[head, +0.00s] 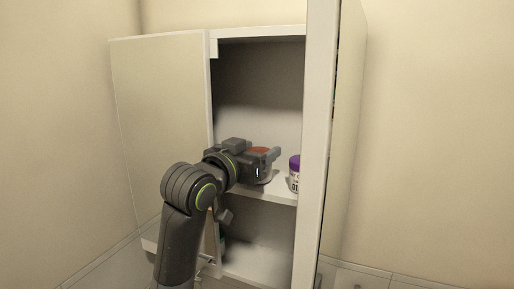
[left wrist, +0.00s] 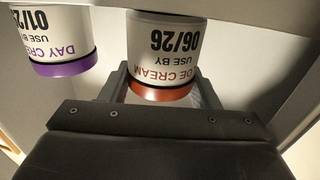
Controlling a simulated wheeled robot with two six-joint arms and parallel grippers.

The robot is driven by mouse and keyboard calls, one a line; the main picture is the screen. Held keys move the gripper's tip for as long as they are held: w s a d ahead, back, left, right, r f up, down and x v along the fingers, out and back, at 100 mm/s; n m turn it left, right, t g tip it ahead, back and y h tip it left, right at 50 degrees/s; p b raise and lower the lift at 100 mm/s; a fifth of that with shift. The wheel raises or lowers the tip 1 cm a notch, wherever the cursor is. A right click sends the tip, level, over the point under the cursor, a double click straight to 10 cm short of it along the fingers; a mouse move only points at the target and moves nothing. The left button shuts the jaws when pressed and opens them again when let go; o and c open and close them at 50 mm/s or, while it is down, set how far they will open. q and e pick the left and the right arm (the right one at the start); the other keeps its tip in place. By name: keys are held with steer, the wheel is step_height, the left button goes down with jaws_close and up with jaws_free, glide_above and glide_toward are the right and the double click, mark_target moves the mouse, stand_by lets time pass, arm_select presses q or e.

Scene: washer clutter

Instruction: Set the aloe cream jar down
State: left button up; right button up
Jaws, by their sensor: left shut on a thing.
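The aloe cream jar, white with an orange-red lid, shows partly behind my left gripper in the head view (head: 258,150). In the left wrist view the jar (left wrist: 165,55) appears upside down, with "OE CREAM" and "06/26" readable. My left gripper (head: 266,163) is shut on it, with a finger on each side near the lid. The jar is upright inside the cabinet, over the middle shelf (head: 268,190). Whether its base touches the shelf cannot be told. My right gripper is not in view.
A day cream jar (head: 294,174) with a purple lid stands on the same shelf, right of the held jar and apart from it. It also shows in the left wrist view (left wrist: 55,40). An open cabinet door (head: 160,95) is at left; another panel (head: 320,130) stands at right.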

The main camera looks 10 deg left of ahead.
arm_select(q)
steer(key=shift+w+f, duration=0.1)
steer(key=shift+f, duration=0.15)
steer(key=o, duration=1)
